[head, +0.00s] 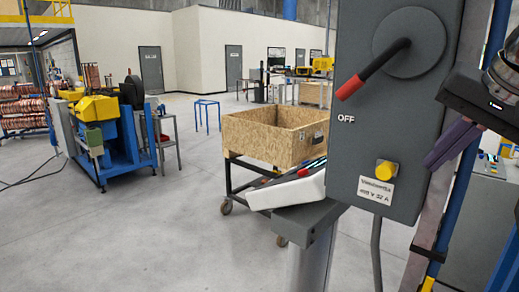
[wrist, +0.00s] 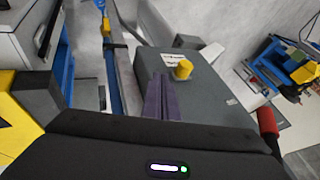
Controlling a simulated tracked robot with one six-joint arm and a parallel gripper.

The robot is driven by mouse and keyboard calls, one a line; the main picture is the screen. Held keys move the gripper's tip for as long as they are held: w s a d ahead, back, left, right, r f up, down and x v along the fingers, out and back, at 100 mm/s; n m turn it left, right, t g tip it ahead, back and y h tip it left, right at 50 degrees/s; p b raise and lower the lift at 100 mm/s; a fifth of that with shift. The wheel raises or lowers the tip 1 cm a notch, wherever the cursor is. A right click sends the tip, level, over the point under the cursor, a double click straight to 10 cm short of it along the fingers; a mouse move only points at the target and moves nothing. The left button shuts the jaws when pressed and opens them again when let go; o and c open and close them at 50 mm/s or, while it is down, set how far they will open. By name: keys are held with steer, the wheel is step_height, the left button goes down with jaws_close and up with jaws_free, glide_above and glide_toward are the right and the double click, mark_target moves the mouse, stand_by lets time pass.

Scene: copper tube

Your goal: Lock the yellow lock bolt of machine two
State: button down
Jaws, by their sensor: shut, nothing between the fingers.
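The yellow lock bolt (head: 386,170) sticks out low on the front of a grey switch box (head: 372,140), above a small white label. It also shows in the wrist view (wrist: 183,69), just right of my fingertips. My gripper (head: 432,162) is at the box's right side in the head view, its purple fingers shut with nothing between them. The fingers also show in the wrist view (wrist: 160,78), apart from the bolt as far as I can tell. The box's black lever with a red grip (head: 350,87) points down-left towards the word OFF.
A control panel (head: 290,186) on a grey post stands left of the box. Behind it is a wooden crate (head: 260,140) on a wheeled cart. A blue and yellow machine (head: 100,115) stands at the left. The floor between is open.

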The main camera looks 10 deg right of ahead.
steer(key=v, duration=0.7)
steer(key=shift+r, duration=0.2)
steer(key=shift+a+f, duration=0.1)
steer(key=w+a+f+g, duration=0.1)
steer(key=w+a+f, duration=0.1)
steer(key=w+f, duration=0.35)
steer(key=w+a+f+g, duration=0.1)
steer(key=w+a+f, duration=0.15)
steer(key=f, duration=0.65)
steer(key=s+a+f+n, duration=0.3)
steer(key=a+f+n, duration=0.2)
steer(key=a+f, duration=0.4)
steer(key=s+a+f+n+t, duration=0.1)
steer(key=s+a+f+n, duration=0.2)
steer(key=a+f, duration=0.7)
step_height(320, 180, down, 4)
steer(key=shift+a+f+n+y, duration=0.25)
steer(key=shift+n+y, duration=0.05)
steer(key=shift+n, duration=0.8)
steer(key=shift+s+d, duration=0.15)
